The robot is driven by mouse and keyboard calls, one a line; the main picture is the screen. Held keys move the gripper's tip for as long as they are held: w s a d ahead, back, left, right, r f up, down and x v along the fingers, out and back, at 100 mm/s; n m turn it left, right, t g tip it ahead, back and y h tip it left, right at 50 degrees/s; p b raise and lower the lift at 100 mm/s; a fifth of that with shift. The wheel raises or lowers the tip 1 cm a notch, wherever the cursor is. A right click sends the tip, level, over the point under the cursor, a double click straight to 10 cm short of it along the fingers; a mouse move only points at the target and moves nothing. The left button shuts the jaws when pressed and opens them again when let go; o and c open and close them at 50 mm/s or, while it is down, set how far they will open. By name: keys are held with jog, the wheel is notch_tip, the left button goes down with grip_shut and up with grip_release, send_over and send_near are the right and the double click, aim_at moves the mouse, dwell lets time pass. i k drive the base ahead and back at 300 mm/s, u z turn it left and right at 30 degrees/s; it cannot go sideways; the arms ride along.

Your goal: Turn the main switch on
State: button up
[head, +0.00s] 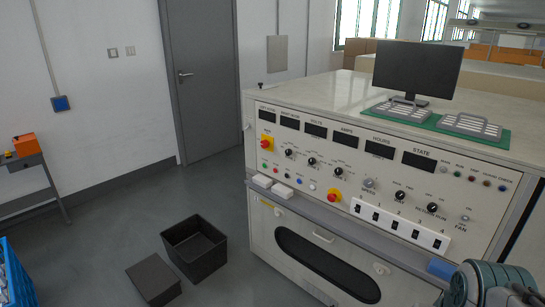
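The test bench's front panel (375,170) faces me. Near its left end is a red knob on a yellow plate (267,143), which looks like the main switch; its lettering and exact turn position are too small to read. A second red-on-yellow control (334,196) sits lower, near the panel's middle. The displays, such as the STATE display (419,160), look dark. Part of my arm shows at the bottom right corner, well away from the red knob at the left. My gripper's fingertips are not in view.
A monitor (417,68) and a green tray board (440,124) stand on the bench top. A white block of numbered switches (400,226) is on the panel's lower right. Black bins (195,248) stand on the floor left of the bench. Floor between bins and door is clear.

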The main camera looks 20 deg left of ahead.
aim_at(265, 144)
jog(key=z, duration=0.25)
jog(key=k, duration=0.2)
jog(key=u, duration=1.45)
jog(key=i, duration=1.15)
jog(key=z, duration=1.1)
jog(key=i, duration=0.9)
jog(key=z, duration=0.15)
